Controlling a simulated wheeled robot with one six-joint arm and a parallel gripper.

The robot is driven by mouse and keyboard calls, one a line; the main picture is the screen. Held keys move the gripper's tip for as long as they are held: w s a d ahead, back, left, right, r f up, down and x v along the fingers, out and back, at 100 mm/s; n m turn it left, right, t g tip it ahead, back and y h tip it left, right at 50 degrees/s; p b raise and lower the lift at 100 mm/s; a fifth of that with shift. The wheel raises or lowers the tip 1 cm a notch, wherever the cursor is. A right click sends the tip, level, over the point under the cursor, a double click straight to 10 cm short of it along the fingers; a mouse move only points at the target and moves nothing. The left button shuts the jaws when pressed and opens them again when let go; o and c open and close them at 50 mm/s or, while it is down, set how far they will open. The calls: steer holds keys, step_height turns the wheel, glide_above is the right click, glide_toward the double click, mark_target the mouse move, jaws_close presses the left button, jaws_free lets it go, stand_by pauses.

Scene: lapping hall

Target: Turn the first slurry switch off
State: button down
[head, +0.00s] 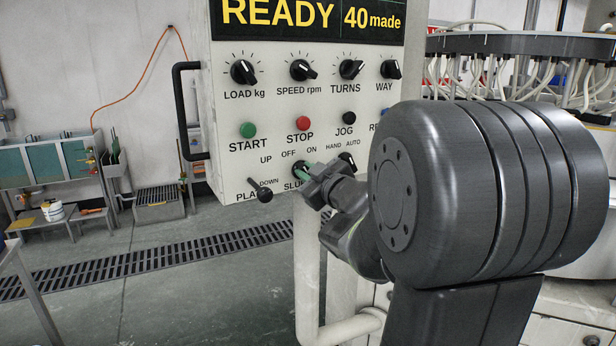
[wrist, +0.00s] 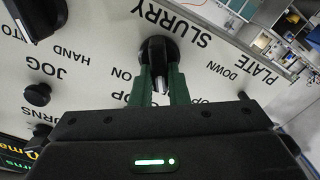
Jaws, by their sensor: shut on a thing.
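The slurry switch is a black rotary knob (head: 299,168) low on the pale control panel (head: 230,125), under the OFF and ON marks and above the partly covered SLURRY label. It also shows in the wrist view (wrist: 158,48), where the picture is upside down. My gripper (head: 311,172) comes in from the right, with its green fingers (wrist: 161,84) closed on the knob, one on each side. A pale line shows between the fingers in the wrist view. Which mark the knob points to is hard to tell. The OFF label is hidden in the wrist view.
A plate lever (head: 263,190) with a black ball juts out just left of the switch. START (head: 248,130), STOP (head: 303,123) and JOG (head: 348,117) buttons sit above. A HAND/AUTO knob (wrist: 35,15) is close by. A pale pipe (head: 308,270) runs below the panel.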

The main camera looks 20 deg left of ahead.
stand_by(0.3)
steer(key=c, duration=1.4)
jaws_free()
steer(key=v, duration=1.4)
steer(key=shift+p, duration=0.45)
steer(key=shift+w+a, duration=0.1)
steer(key=shift+a, duration=0.1)
steer(key=x, duration=1.3)
steer(key=shift+w+a+b, duration=0.2)
steer(key=shift+b, duration=0.25)
steer(key=shift+d, duration=0.1)
